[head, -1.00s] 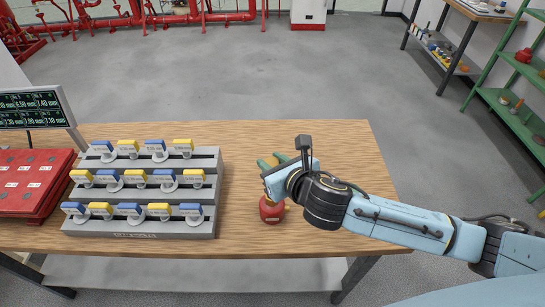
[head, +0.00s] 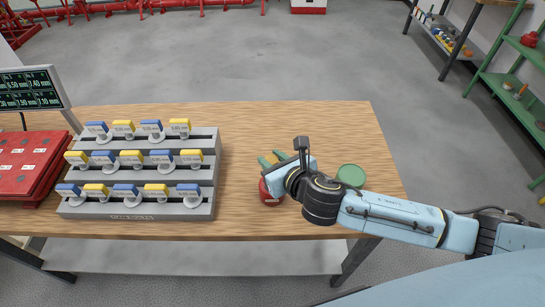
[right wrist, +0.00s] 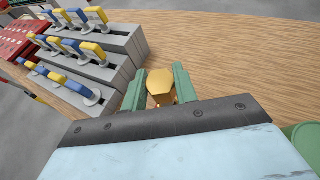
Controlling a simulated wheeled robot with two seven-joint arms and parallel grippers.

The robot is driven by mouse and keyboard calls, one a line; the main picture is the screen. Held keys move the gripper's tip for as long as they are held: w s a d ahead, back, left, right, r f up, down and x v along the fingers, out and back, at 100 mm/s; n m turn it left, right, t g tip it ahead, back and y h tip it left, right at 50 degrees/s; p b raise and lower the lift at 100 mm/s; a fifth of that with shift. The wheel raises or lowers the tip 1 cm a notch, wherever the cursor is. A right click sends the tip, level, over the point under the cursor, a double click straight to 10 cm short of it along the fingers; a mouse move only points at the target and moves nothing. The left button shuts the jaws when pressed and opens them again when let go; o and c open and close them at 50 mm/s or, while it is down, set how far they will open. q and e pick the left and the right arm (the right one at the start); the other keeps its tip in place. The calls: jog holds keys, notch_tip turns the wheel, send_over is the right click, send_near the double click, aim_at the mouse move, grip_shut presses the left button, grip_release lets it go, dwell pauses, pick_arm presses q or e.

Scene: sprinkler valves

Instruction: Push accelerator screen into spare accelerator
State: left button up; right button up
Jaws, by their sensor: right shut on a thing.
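My right gripper (head: 271,160) is low over the front right half of the wooden table. In the right wrist view, a brass-yellow faceted piece (right wrist: 160,85) sits between its green fingers, and the gripper (right wrist: 161,88) is shut on it. A red rounded body (head: 268,194) shows just below the gripper in the head view, partly covered by it. I cannot tell whether the brass piece and the red body touch. Which part is the accelerator screen and which the spare accelerator is not clear from these frames. My left gripper is not in view.
A grey stepped rack (head: 135,217) with blue and yellow tagged pieces stands left of the gripper. A red case (head: 22,170) and a display (head: 30,90) are farther left. A round green disc (head: 350,175) lies behind my right forearm. The table's back right is clear.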

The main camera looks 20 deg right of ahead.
jog(key=shift+p, duration=0.65)
dwell(0.8)
jog(key=shift+f+b, duration=1)
jog(key=shift+f, duration=1.15)
jog(key=o, duration=1.1)
jog(key=shift+c, duration=0.2)
jog(key=shift+p+v, duration=1.05)
jog(key=shift+v, duration=0.3)
jog(key=p+v, duration=0.3)
jog(key=v, duration=0.2)
jog(key=shift+s, duration=0.15)
